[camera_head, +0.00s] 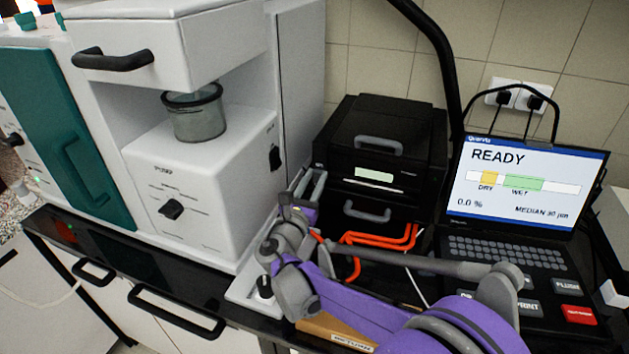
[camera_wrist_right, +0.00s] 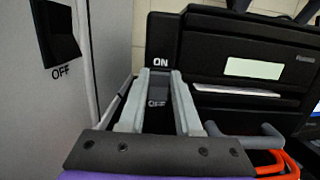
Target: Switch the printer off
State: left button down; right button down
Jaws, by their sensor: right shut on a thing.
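The black printer (camera_head: 385,135) stands against the tiled wall in the head view, with a pale display and grey handles. Its front also shows in the wrist view (camera_wrist_right: 250,95). My right gripper (camera_head: 310,184) is at the printer's left front side. In the wrist view its grey fingers (camera_wrist_right: 161,78) are shut on a dark switch piece (camera_wrist_right: 157,90) beneath a white "ON" label. The fingers hide most of that piece, so its exact position is unclear. My left gripper is not in view.
A white shaker cabinet (camera_head: 225,185) stands close on the left, with a black side switch (camera_wrist_right: 58,35) marked OFF. Orange tubing (camera_head: 380,238) lies right of the gripper. A laptop-like console (camera_head: 525,185) reads READY.

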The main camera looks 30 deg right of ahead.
jog(key=c, duration=0.6)
grip_release()
jog(key=shift+r, duration=0.1)
notch_tip(320, 180, up, 10)
jog(key=shift+f+p, duration=0.1)
jog(key=shift+p, duration=0.55)
